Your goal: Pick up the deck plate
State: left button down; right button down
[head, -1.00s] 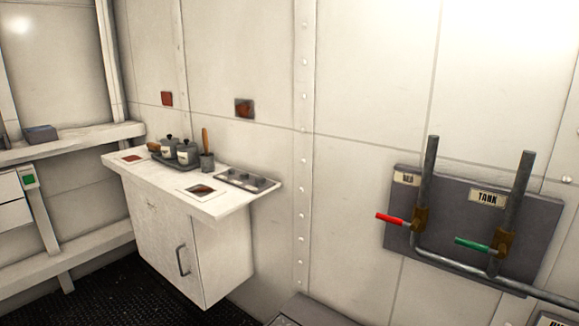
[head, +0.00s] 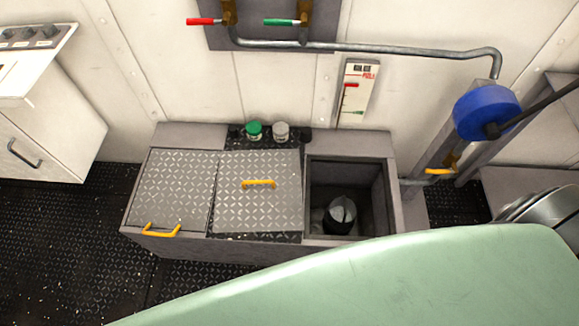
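Two diamond-pattern metal deck plates lie side by side on a grey box against the wall in the head view. The left deck plate (head: 172,190) has a yellow handle (head: 161,230) at its front edge. The middle deck plate (head: 257,208) has a yellow handle (head: 258,183) nearer its centre. To the right is an open bay (head: 347,180) with a dark cylindrical thing (head: 340,214) inside. A large pale green surface covers the lower right and hides part of the box front. Neither of my grippers is in view.
A green-capped jar (head: 254,130) and a grey-capped jar (head: 281,131) stand behind the plates. A pipe (head: 400,52) runs along the wall near a blue wheel (head: 487,112). A white cabinet (head: 55,135) stands at left. Dark floor (head: 75,235) is open at left.

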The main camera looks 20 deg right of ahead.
aim_at(258, 191)
jog(key=z, duration=0.3)
jog(key=l+z, duration=0.15)
jog(key=l, duration=0.75)
jog(key=l+z, duration=0.2)
jog(key=l, duration=0.65)
jog(key=i, duration=0.05)
